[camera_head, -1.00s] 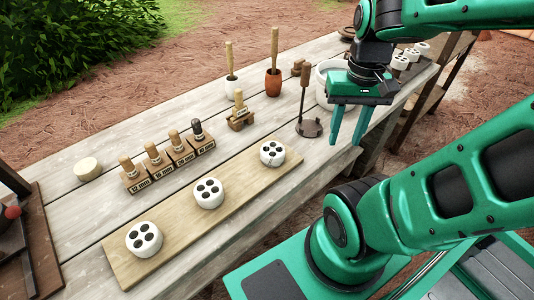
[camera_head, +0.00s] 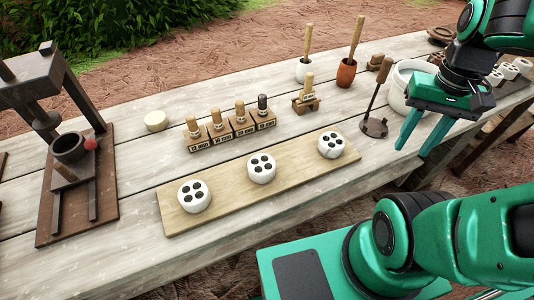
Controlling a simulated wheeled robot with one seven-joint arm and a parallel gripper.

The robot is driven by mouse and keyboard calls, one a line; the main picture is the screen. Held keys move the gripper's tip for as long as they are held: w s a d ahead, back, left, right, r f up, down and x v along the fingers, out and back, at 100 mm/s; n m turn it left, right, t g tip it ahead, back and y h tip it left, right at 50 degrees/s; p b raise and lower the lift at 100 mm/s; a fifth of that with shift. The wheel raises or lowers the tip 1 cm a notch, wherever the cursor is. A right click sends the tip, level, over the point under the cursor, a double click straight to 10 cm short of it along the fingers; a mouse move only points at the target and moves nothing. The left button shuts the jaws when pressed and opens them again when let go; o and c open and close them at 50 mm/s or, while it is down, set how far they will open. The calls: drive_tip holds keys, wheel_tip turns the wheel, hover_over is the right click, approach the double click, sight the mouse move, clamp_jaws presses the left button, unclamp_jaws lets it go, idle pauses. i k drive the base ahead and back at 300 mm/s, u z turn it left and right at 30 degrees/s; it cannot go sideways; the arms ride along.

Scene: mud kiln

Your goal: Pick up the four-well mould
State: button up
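Three white round pieces with four dark holes in their tops sit in a row on a pale wooden board (camera_head: 225,212): a left one (camera_head: 194,196), a middle one (camera_head: 261,168) and a right one (camera_head: 331,145). They look alike, and I cannot tell one apart as the four-well mould. My gripper (camera_head: 413,152) hangs to the right of the board, near the table's front edge. Its two green fingers are apart with nothing visible between them. It is clear of the white pieces.
A dark press (camera_head: 75,150) stands at the left. Several labelled wooden blocks (camera_head: 230,127) stand behind the board. A round stand with an upright handle (camera_head: 374,127) and a white pot (camera_head: 400,92) are near my gripper. More white holed pieces (camera_head: 510,71) are at far right.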

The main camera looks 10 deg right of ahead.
sight(332, 145)
drive_tip(key=z, duration=2)
drive_tip(key=k, duration=1.1)
drive_tip(key=u, duration=0.65)
